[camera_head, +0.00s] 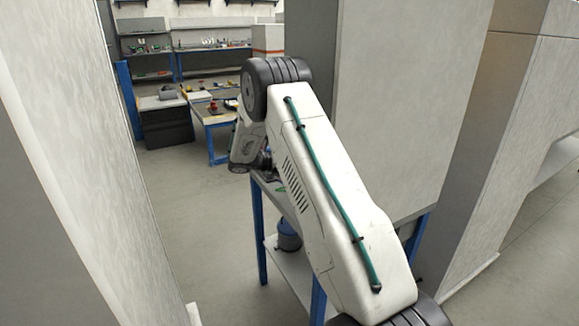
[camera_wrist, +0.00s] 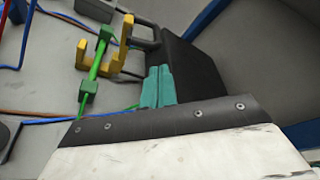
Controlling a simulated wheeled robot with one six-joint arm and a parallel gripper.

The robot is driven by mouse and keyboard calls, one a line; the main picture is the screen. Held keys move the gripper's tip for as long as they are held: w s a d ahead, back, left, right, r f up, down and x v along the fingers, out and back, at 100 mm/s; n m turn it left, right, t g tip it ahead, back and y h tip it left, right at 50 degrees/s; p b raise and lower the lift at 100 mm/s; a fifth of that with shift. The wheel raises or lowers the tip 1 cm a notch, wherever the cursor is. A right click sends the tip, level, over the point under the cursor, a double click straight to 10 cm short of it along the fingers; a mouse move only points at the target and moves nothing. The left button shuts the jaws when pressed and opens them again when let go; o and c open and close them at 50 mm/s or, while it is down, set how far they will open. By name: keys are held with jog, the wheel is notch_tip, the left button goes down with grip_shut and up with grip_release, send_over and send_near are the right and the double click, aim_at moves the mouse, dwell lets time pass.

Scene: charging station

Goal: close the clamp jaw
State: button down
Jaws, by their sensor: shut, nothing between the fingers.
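My gripper (camera_wrist: 159,70) shows in the wrist view as two teal fingers side by side, shut with nothing between them. A yellow bracket-like piece (camera_wrist: 118,58), perhaps the clamp, is to their upper left, apart from them. A green rod with green blocks (camera_wrist: 94,68) runs beside it. A black block (camera_wrist: 193,68) is just beyond and right of the fingertips; I cannot tell if they touch it. Which part is the clamp jaw is unclear. In the head view my own arm hides the gripper and the clamp.
In the wrist view, blue and red-brown cables (camera_wrist: 42,113) cross the grey surface (camera_wrist: 48,50). In the head view, a blue-legged bench (camera_head: 259,225) stands under my arm, between tall grey panels (camera_head: 400,100). Open floor (camera_head: 190,215) lies to its left; workbenches (camera_head: 205,108) stand behind.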

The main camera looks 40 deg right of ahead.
jog(key=shift+x, duration=2.8)
